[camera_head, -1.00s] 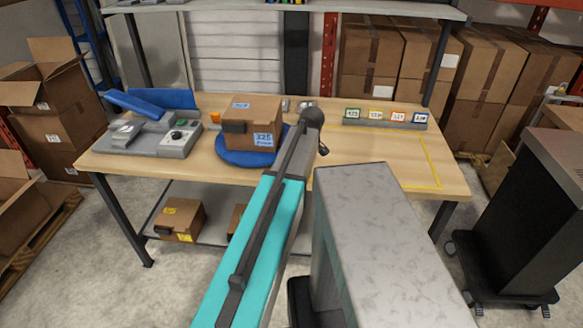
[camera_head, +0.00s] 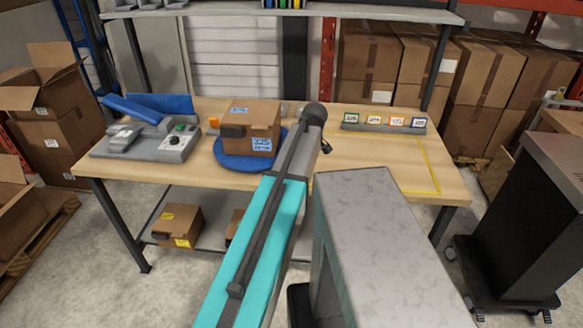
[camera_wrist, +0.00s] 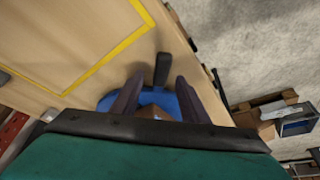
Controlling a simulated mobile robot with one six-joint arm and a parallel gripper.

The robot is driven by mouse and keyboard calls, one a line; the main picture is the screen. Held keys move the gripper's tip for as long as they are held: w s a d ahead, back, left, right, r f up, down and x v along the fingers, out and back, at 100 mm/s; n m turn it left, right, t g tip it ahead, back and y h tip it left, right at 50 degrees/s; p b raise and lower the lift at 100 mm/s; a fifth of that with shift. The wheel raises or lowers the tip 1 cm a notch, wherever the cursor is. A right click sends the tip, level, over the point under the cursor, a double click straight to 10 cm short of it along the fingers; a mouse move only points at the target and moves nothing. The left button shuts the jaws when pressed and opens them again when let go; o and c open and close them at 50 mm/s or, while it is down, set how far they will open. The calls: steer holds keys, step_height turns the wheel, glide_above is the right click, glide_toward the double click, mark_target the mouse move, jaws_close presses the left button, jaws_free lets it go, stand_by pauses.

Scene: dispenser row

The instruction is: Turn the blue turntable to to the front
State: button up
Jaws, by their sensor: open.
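The blue turntable (camera_head: 228,158) is a round disc on the left middle of the wooden table. A brown cardboard box (camera_head: 258,117) with a blue-and-white label rests on it. My arm hides part of the disc's right side in the head view, and my gripper is not clearly visible there. In the wrist view, my gripper (camera_wrist: 158,88) is open, its two dark fingers spread. The blue disc (camera_wrist: 178,103) shows beyond and between them, with a bit of brown box (camera_wrist: 152,110). A dark upright piece (camera_wrist: 162,70) stands between the fingertips; I cannot tell whether they touch it.
A grey device (camera_head: 170,148) with a knob and a blue flap is left of the turntable. A row of coloured label cards (camera_head: 384,122) stands at the back right. A yellow outline (camera_head: 432,165) marks bare table (camera_head: 365,155). A black cabinet (camera_head: 528,225) stands right.

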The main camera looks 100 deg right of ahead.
steer(key=b+v, duration=0.2)
steer(key=v, duration=0.8)
steer(key=shift+r, duration=0.15)
steer(key=shift+w, duration=0.1)
stand_by(0.4)
